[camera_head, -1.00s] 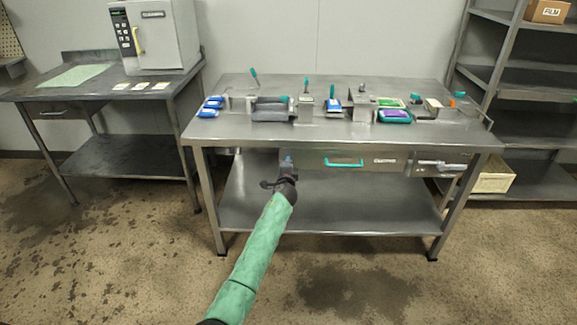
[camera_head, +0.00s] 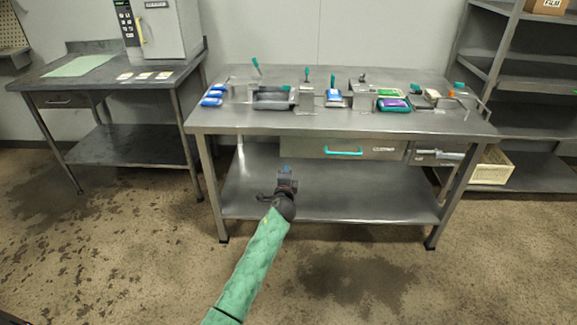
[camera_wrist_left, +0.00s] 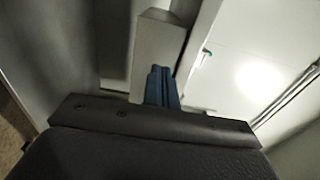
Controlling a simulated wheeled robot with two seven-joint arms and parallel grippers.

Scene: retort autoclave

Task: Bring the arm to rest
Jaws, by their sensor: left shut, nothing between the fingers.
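My left arm in its green sleeve reaches in from the bottom of the head view. My left gripper (camera_head: 285,172) is shut and empty, in front of the steel workbench (camera_head: 330,122), below the level of its top. It is apart from the bench's things. In the left wrist view the blue fingertips (camera_wrist_left: 161,87) are together with nothing between them. My right gripper is not in view.
A drawer with a teal handle (camera_head: 343,152) is under the bench top, above a lower shelf (camera_head: 340,205). Blue packs (camera_head: 213,95) and several fixtures stand on top. A side table (camera_head: 110,85) with a white oven (camera_head: 160,30) is left. Shelving with a crate (camera_head: 492,168) is right.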

